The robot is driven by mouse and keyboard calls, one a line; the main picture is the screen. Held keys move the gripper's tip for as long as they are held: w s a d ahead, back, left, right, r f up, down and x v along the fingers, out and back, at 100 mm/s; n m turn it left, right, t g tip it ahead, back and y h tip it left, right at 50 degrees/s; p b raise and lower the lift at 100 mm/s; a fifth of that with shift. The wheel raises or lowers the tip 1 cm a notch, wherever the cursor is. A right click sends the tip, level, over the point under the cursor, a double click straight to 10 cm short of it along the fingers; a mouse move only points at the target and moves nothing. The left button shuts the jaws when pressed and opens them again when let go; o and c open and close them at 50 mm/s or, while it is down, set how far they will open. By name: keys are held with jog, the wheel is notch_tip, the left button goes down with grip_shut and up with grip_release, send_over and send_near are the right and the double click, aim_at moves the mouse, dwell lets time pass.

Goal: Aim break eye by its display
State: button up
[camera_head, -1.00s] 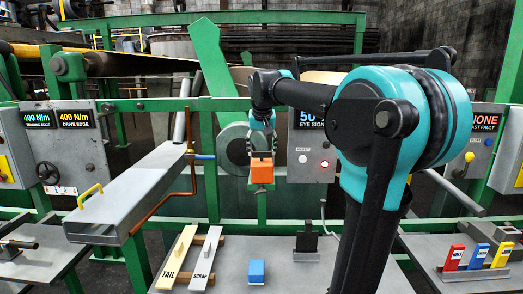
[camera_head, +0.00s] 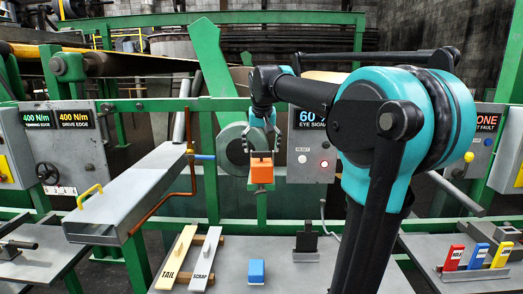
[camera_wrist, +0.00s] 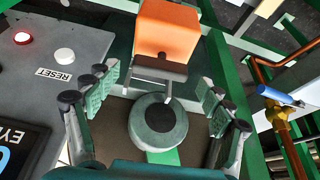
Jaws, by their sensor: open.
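The orange block-shaped head (camera_head: 261,172), which looks like the break eye, sits on a grey bracket at the green frame. It is also at the top of the wrist view (camera_wrist: 167,30). The eye signal display (camera_head: 311,118) reads 60 in blue, its right end partly covered by my arm; only its edge shows in the wrist view (camera_wrist: 15,150). My gripper (camera_head: 262,143) is just above the orange head. Contact cannot be told.
A reset button (camera_wrist: 65,55) and lit red lamp (camera_wrist: 22,38) are on the panel beside my fingers. A grey roller end (camera_head: 234,150) is behind. A bench below holds a blue block (camera_head: 256,271) and labelled planks (camera_head: 179,257). A copper pipe (camera_head: 165,205) runs left.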

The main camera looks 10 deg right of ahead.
jog(key=v, duration=1.1)
